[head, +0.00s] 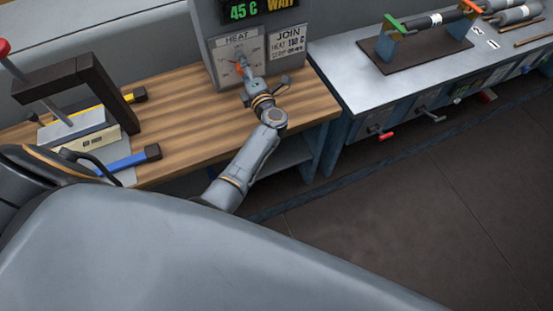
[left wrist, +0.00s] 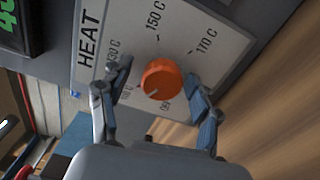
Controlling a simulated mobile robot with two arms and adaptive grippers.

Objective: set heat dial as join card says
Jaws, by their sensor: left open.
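The orange heat dial (left wrist: 161,79) sits on a white HEAT plate (left wrist: 178,30) with marks including 130 C, 150 C and 170 C. Its white pointer line aims down and left in the left wrist view; some lower labels are partly hidden. My left gripper (left wrist: 159,76) is open, with one finger on each side of the dial; I cannot tell whether they touch it. In the head view the dial (head: 240,67) is partly covered by my left gripper (head: 244,74). The join card (head: 288,42), right of the HEAT plate, has a heat line that looks like 110 C, in small print.
The display (head: 257,10) above reads 45 C WAIT. The wooden bench (head: 185,110) holds a dark clamp frame (head: 105,80) and blue-handled and yellow-handled tools at left. A grey bench (head: 350,70) with rollers stands at right. Bare wood lies left of the machine.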

